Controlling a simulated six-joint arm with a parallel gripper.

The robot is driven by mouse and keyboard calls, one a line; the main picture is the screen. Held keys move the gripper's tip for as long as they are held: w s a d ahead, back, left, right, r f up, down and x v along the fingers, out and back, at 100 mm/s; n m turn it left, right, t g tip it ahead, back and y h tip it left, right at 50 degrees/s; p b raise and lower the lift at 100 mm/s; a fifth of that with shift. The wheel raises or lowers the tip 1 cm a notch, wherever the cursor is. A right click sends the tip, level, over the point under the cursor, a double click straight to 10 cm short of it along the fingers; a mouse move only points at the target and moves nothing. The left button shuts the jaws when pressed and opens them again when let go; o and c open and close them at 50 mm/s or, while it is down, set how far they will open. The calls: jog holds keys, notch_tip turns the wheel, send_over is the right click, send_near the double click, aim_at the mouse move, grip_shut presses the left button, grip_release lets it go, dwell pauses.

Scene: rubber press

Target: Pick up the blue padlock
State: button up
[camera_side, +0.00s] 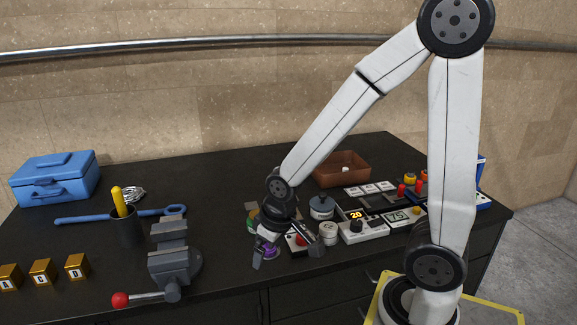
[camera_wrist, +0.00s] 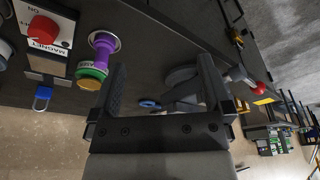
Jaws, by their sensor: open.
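The blue padlock (camera_wrist: 42,98) shows at the left of the wrist view, beside a brown and metal piece under the magnet box. It is outside the gap between my fingers, to their left. I cannot make it out in the side view, where my gripper covers that area. My gripper (camera_side: 287,256) points down over the front middle of the bench. In the wrist view my gripper (camera_wrist: 165,72) has its two fingers wide apart, with nothing held between them.
A purple spool-like part (camera_wrist: 104,42) and a green and yellow ring (camera_wrist: 91,74) stand close to my left finger in the wrist view. The magnet box's red knob (camera_wrist: 43,31) is nearby. A grey vise (camera_side: 174,265) stands left of my gripper; control boxes (camera_side: 362,232) stand right.

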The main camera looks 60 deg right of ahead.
jog(key=w+d+m, duration=0.1)
jog(key=w+d, duration=0.4)
jog(key=w+d+m+h, duration=0.1)
jog(key=w+d+m, duration=0.1)
jog(key=w+d, duration=0.3)
jog(key=w+d+m, duration=0.1)
jog(key=w+d, duration=0.4)
jog(key=d, duration=0.1)
jog(key=shift+w+d+r+m+h, duration=0.3)
jog(key=shift+r+m, duration=0.05)
jog(key=shift+m, duration=0.05)
jog(key=shift+w+d+f+m+h, duration=0.3)
jog(key=shift+w+d+f+m, duration=0.45)
jog(key=shift+d, duration=3.05)
jog(key=shift+w+d+f+m+h, duration=0.3)
jog(key=shift+w+d+f+m, duration=0.45)
jog(key=shift+d, duration=3.1)
jog(key=shift+w+d+f+m+h, duration=0.4)
jog(key=shift+d+f+m, duration=0.5)
jog(key=shift+d, duration=2.9)
jog(key=shift+w+f, duration=0.15)
jog(key=shift+x, duration=2.45)
